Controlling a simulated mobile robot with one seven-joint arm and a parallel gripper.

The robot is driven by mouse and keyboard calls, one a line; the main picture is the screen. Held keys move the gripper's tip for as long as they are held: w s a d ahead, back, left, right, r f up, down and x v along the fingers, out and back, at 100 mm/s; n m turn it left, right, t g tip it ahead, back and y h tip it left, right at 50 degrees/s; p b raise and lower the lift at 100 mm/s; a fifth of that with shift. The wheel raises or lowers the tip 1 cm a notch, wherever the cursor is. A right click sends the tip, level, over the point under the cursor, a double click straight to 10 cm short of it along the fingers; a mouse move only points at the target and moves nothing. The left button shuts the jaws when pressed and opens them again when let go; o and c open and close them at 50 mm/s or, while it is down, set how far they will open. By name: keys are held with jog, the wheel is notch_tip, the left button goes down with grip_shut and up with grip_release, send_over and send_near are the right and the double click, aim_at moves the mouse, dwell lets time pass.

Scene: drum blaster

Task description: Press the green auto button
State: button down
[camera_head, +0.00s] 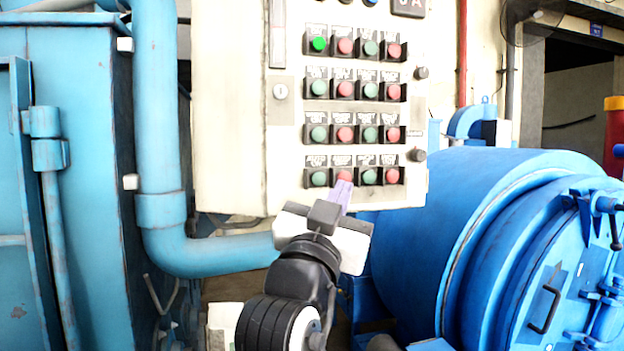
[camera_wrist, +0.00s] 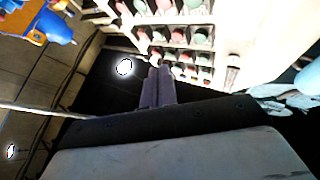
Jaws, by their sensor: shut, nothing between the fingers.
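A cream control panel (camera_head: 230,110) carries rows of alternating green and red buttons, also seen in the wrist view (camera_wrist: 262,30). The top-left green button (camera_head: 318,44) is bright, as if lit; the other green ones, such as the bottom-row green button (camera_head: 369,177), are duller. The labels are too small to read, so I cannot tell which is the auto button. My gripper (camera_head: 344,186) has its purple fingers together, pointing up at the bottom row. The tips overlap the lower part of a red button (camera_head: 344,176); contact cannot be told. The wrist view shows the closed fingers (camera_wrist: 158,73) below the panel's lower rows.
A light-blue pipe (camera_head: 158,110) runs down left of the panel and bends beneath it. A large blue drum (camera_head: 450,220) stands to the right, close to my arm. Black knobs (camera_head: 418,155) stick out along the panel's right side.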

aim_at(319, 186)
jog(key=shift+w, duration=0.1)
jog(key=shift+w+a, duration=0.45)
jog(key=shift+w, duration=0.95)
jog(key=shift+w+a, duration=0.5)
jog(key=shift+w, duration=0.85)
jog(key=shift+w+a, duration=0.45)
jog(key=shift+w, duration=0.95)
jog(key=shift+w+a, duration=0.1)
jog(key=shift+w, duration=0.3)
jog(key=shift+w+a, duration=0.2)
jog(key=shift+w, duration=0.2)
jog(key=shift+s+d, duration=0.3)
jog(key=shift+s, duration=0.5)
